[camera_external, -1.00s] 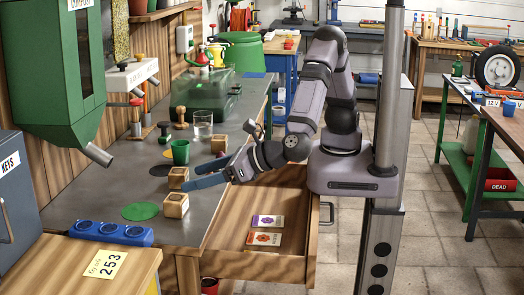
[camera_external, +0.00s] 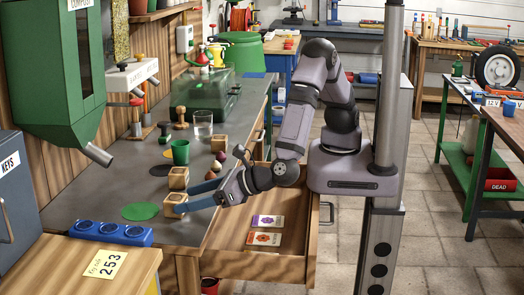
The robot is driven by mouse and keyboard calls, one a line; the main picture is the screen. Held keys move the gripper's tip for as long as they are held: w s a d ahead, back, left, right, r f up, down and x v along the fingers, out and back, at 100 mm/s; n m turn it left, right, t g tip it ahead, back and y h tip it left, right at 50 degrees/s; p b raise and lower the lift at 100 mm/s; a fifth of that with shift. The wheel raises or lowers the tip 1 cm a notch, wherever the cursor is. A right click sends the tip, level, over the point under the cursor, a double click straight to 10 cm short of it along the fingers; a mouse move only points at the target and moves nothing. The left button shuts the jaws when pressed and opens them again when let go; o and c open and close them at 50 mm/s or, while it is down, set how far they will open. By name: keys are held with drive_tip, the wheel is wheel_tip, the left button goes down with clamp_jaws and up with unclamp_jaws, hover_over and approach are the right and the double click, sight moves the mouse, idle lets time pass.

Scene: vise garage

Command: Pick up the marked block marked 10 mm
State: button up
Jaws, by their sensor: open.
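Small wooden blocks stand on the grey bench top. The near block (camera_external: 170,211) is close to the green disc, another block (camera_external: 178,178) is just behind it, and a third block (camera_external: 219,144) is farther back. Their markings are too small to read, so I cannot tell which is the 10 mm one. My gripper (camera_external: 184,198) has blue fingers and is open at the near block. One finger overlaps the front of this block and the other is toward its far side. I cannot tell whether they touch it.
Small round bulb-like objects (camera_external: 217,166) are right of the cup. A blue socket tray (camera_external: 110,232) lies at the near edge. An open drawer (camera_external: 250,264) juts out right.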

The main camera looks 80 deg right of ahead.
sight(185, 199)
drive_tip(key=shift+p+x, duration=0.4)
drive_tip(key=shift+x, duration=2.15)
drive_tip(key=shift+r, duration=0.15)
drive_tip(key=c, duration=1.1)
